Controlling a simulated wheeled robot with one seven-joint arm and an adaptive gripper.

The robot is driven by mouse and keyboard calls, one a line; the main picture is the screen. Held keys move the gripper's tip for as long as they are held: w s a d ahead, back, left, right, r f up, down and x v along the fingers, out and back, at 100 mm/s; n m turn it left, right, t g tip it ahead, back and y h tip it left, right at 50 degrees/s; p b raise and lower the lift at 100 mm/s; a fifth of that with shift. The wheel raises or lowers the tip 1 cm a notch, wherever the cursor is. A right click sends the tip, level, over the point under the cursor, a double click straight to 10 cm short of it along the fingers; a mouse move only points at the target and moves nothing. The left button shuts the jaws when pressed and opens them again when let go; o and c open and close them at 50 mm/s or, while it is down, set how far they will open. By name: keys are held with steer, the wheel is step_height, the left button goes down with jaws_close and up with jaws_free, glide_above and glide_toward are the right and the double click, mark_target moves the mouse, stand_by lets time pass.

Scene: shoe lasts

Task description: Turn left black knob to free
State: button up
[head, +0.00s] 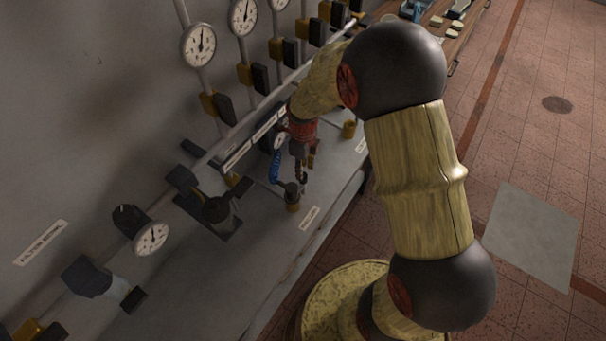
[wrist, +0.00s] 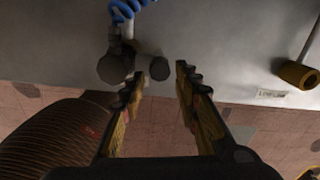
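My gripper (head: 301,176) points down over the grey shelf, beside a blue coiled hose. In the wrist view its two fingers (wrist: 160,76) are spread apart. A small dark round knob (wrist: 160,68) shows in the gap between the fingertips, and I see no contact. A larger dark knob (wrist: 115,68) lies just left of the left finger, below the blue hose (wrist: 127,9). In the head view a dark fitting (head: 291,188) sits just below the fingertips on a brass base. I cannot tell which knob the task calls the left one.
Gauges (head: 199,45) and brass valves line the grey wall. A black valve (head: 216,209) and another black knob (head: 129,219) with a gauge (head: 151,238) stand left of my gripper. A brass fitting (wrist: 298,75) lies to the right in the wrist view. Tiled floor (head: 540,180) is clear at right.

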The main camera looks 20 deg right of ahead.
steer(key=shift+f, duration=2.05)
steer(key=c, duration=0.8)
jaws_close()
